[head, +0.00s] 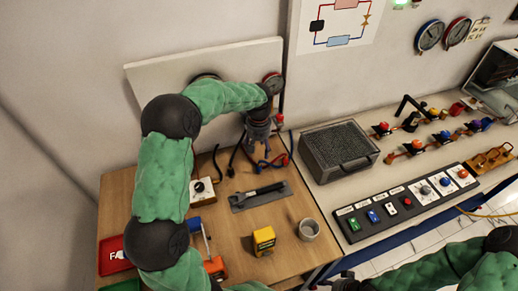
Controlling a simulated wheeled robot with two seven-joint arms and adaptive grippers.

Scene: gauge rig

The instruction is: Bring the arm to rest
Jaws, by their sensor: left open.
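My left arm, green with black joints, reaches up over the wooden bench (150,190). Its gripper (257,150) points down in front of the upright pale panel (165,75), with its jaws open. I see nothing held between them. Red and blue hose-like parts (276,161) lie close by the fingers; I cannot tell whether they touch.
On the bench are a wrench on a grey plate (238,204), a yellow device (264,240), a grey cup (309,229), a knob box (201,191) and a red tray (112,262). A grille box (338,150) and button panel (405,204) stand right.

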